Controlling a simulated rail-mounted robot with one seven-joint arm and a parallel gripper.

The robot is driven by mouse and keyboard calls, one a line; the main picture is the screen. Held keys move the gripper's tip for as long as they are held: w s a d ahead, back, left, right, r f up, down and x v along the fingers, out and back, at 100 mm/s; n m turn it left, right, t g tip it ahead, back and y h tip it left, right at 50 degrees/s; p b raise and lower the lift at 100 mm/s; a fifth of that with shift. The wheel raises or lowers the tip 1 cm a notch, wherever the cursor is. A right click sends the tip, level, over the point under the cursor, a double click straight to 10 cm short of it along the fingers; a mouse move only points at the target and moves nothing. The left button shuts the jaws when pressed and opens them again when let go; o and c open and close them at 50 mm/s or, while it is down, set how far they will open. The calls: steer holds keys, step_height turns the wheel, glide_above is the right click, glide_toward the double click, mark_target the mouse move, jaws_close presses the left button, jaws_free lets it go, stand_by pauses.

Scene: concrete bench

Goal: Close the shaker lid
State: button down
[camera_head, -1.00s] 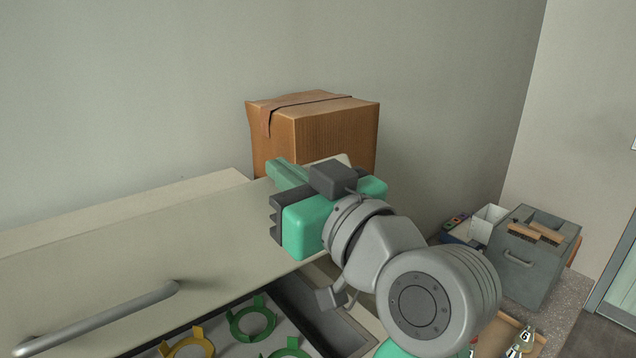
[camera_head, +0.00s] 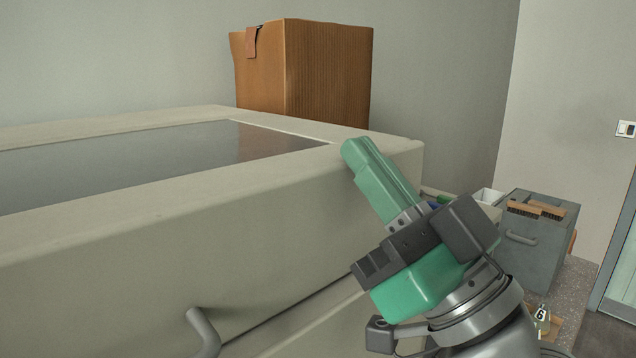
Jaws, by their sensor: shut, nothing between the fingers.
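The shaker's beige lid (camera_head: 120,245) fills the left and middle of the view. It has a dark window panel (camera_head: 150,160) on top and a grey bar handle (camera_head: 206,332) at the lower front, partly cut off by the bottom edge. The lid lies low over the beige shaker base (camera_head: 325,320), with a thin dark seam between them; the inside is hidden. My gripper (camera_head: 362,158) is shut and empty. Its green fingers point up and left, overlapping the lid's front right corner. I cannot tell whether they touch it.
A cardboard box (camera_head: 325,75) stands behind the lid by the wall. At the right are a grey caddy (camera_head: 535,240) with wooden brushes (camera_head: 536,210), a white container (camera_head: 487,197) and a small flask marked 6 (camera_head: 541,318).

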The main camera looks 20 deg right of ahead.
steer(key=shift+d+f+b, duration=0.15)
steer(key=shift+f+b, duration=0.2)
steer(key=shift+f, duration=0.3)
steer(key=shift+w, duration=0.1)
step_height(320, 180, up, 5)
steer(key=p, duration=0.3)
steer(key=b+v, duration=0.1)
steer(key=v, duration=0.9)
steer(key=shift+s+t, duration=0.3)
steer(key=shift+s, duration=0.1)
steer(key=shift+f, duration=0.1)
